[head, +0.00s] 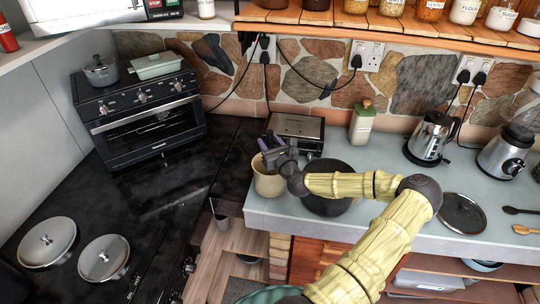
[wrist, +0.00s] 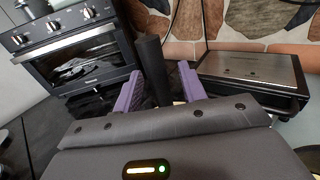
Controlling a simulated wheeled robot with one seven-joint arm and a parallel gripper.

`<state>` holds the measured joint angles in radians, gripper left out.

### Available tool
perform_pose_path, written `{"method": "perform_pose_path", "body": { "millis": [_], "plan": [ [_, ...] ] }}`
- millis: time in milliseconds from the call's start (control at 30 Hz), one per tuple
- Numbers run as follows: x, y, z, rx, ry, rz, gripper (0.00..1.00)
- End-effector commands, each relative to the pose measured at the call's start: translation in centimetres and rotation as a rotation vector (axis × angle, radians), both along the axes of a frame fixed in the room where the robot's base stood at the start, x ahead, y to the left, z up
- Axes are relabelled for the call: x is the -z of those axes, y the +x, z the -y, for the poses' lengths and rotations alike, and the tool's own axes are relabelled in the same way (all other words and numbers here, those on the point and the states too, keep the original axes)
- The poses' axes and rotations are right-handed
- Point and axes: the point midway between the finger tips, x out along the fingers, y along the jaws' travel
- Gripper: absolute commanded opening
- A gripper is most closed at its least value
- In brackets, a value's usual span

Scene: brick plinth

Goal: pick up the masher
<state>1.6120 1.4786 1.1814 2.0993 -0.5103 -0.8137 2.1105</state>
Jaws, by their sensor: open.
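A dark upright handle (wrist: 152,68), which looks like the masher's, stands between my gripper's two purple fingers in the wrist view. Its lower end is hidden behind the gripper body, so I cannot see the masher's head. My gripper (wrist: 160,82) is open around the handle, with a visible gap on the right side. In the head view my gripper (head: 273,152) is over the mouth of a beige crock (head: 268,184) at the counter's left end. The handle is hard to make out there.
A metal-topped toaster or grill (head: 297,127) stands just behind the crock. A dark pan (head: 328,203) lies right of it, partly under my arm. A toaster oven (head: 150,130) is at back left. A green-lidded jar (head: 362,122) and a kettle (head: 428,137) stand farther right.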

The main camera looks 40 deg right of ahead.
Motion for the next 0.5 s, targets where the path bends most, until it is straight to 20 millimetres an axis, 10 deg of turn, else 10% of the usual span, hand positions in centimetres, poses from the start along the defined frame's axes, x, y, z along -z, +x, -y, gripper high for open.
{"method": "perform_pose_path", "body": {
  "millis": [500],
  "plan": [
    [0.06, 0.04, 0.03, 0.0, 0.0, 0.0, 0.41]
  ]
}}
